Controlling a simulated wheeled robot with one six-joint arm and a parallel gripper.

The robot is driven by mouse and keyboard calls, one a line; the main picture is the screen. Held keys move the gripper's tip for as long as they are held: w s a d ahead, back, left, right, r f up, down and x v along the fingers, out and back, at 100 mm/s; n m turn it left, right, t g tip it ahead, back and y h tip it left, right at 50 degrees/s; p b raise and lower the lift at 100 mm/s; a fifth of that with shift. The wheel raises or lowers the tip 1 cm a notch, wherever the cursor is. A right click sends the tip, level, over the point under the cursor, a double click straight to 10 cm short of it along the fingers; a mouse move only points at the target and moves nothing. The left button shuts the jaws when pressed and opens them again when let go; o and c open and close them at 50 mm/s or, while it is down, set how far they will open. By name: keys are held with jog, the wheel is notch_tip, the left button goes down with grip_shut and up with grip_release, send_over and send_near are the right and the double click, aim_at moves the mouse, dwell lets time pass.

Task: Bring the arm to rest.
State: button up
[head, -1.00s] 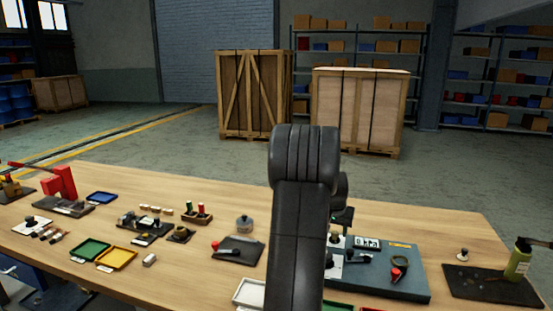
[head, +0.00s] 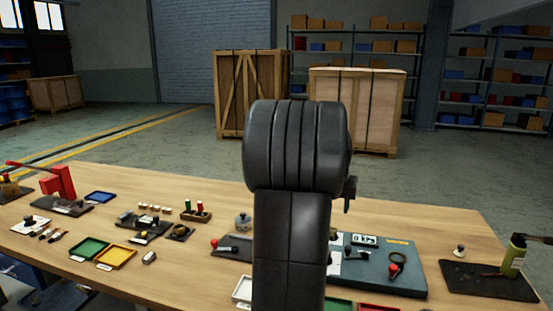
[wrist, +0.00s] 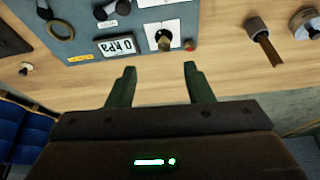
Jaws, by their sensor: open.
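My arm rises folded in the middle of the head view, in front of the bench, and hides part of it. My gripper (wrist: 157,84) shows in the wrist view with its two fingers apart and nothing between them. The fingers appear above the wooden bench (wrist: 230,62), near the edge of a blue-grey panel (wrist: 85,40) with a gauge reading "0 kPa". In the head view the gripper itself is hidden behind my arm; the same panel (head: 385,278) lies just right of the arm.
Trays, small parts and a red press (head: 57,183) cover the left of the bench. A green bottle (head: 513,257) stands on a dark mat (head: 475,282) at the right. The bench's back right is mostly bare. Wooden crates (head: 250,92) stand on the floor beyond.

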jog(key=shift+s+f, duration=0.1)
jog(key=shift+s, duration=0.35)
jog(key=shift+a, duration=0.15)
